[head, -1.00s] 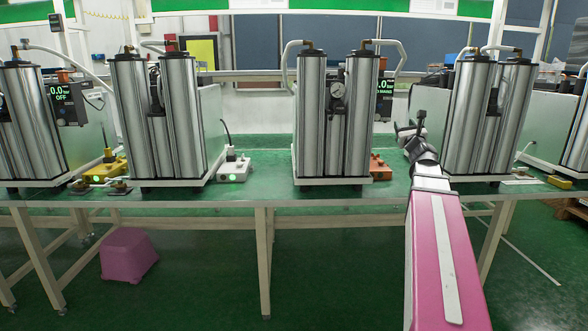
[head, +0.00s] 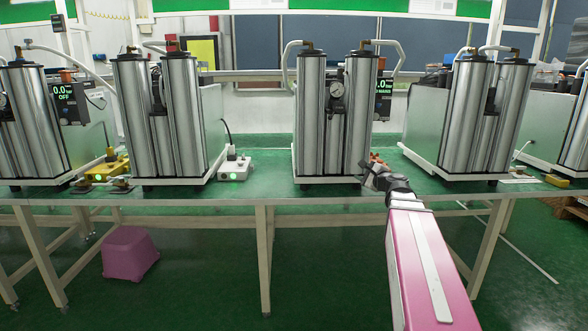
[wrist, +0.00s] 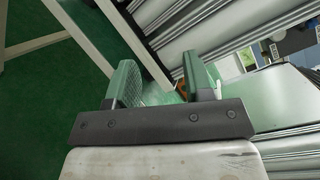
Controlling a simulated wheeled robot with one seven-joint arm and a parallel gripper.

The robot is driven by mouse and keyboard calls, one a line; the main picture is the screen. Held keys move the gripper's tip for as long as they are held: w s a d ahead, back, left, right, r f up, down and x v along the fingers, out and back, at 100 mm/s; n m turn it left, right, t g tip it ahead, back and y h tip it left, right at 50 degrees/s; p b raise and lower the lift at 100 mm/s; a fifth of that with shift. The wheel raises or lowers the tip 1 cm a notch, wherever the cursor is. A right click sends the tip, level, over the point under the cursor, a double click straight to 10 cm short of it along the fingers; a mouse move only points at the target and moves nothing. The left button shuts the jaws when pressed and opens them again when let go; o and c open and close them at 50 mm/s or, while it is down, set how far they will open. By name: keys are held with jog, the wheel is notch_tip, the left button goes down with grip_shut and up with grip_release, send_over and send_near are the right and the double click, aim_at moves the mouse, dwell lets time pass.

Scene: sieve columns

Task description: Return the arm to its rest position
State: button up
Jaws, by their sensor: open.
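My pink and white arm reaches up from the lower right in the head view. My gripper (head: 372,168) is at its far end, just above the front of the green bench (head: 262,188), between the middle and right column units. It is small and dark there, and overlaps an orange block behind it. In the wrist view, my gripper (wrist: 168,85) shows its two finger pads apart with nothing held between them. The metal columns appear tilted beyond the fingers.
Silver column units stand along the bench, including a middle one (head: 336,115) and a right one (head: 487,115). A white power block (head: 234,170) and a yellow one (head: 108,168) sit between units. The floor in front is clear.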

jog(key=s+a+f+n+g+h, duration=0.1)
jog(key=s+a+f+n+g, duration=0.25)
jog(key=f, duration=0.45)
jog(key=s+a+f+n+g, duration=0.3)
jog(key=s+f+n, duration=0.1)
jog(key=f, duration=0.3)
jog(key=s+a+f+n+g+h, duration=0.1)
jog(key=s+a+f+n+g, duration=0.25)
jog(key=f, duration=0.45)
jog(key=s+d+f+n+g+h, duration=0.2)
jog(key=s+f+n+g+h, duration=0.3)
jog(key=s+f, duration=0.7)
jog(key=n, duration=0.2)
jog(key=shift+d+n+g+h, duration=0.3)
jog(key=shift+d+n, duration=0.1)
